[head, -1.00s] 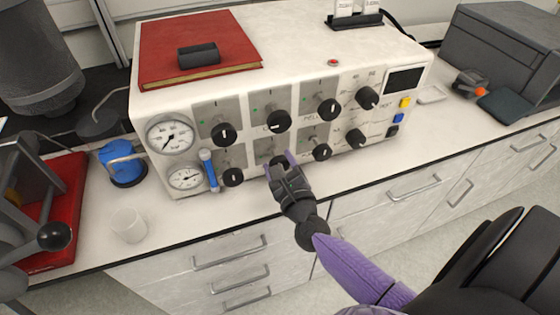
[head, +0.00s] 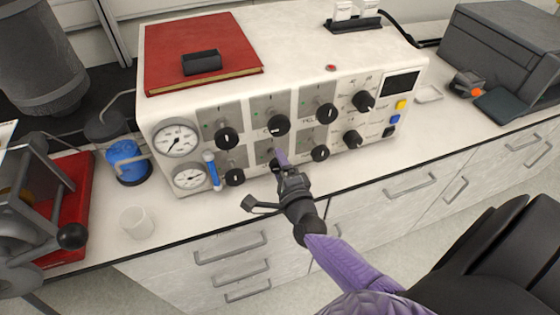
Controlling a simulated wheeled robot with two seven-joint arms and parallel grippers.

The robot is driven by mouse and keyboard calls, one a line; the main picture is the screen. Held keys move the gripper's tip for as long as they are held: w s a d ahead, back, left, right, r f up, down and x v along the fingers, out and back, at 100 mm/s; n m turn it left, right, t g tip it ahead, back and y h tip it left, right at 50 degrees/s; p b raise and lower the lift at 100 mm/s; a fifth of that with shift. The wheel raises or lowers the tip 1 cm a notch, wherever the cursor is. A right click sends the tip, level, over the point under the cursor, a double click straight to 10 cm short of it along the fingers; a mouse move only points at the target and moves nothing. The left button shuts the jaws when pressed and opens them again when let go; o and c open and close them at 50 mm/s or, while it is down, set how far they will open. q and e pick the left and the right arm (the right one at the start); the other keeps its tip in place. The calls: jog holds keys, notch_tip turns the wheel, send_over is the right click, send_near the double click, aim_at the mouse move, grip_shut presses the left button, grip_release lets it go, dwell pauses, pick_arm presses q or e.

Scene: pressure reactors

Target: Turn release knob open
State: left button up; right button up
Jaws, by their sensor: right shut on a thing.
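The white control box (head: 320,65) stands on the bench with two rows of black knobs on grey plates. My right gripper (head: 279,160) is at the front panel and shut on a black knob in the lower row, second from the left. The fingers and hand mostly hide this knob, so its pointer and label cannot be read. The lower-left knob (head: 234,177) and the lower-row knob to the right (head: 320,153) are free of the gripper. My left gripper is not in view.
Two dials (head: 176,140) and a blue-handled valve (head: 212,171) sit at the panel's left end. A red book (head: 202,45) lies on top. A blue-capped jar (head: 126,160) and a white cup (head: 137,222) stand to the left. The bench strip before the panel is narrow.

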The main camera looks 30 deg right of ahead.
jog(key=n+p, duration=0.1)
jog(key=n, duration=0.4)
jog(key=shift+p, duration=0.3)
jog(key=shift+n+p, duration=0.4)
jog(key=shift+n, duration=1.6)
jog(key=o, duration=1.3)
jog(key=p+v, duration=0.1)
jog(key=v, duration=0.9)
jog(key=shift+p, duration=0.35)
jog(key=shift+d, duration=0.1)
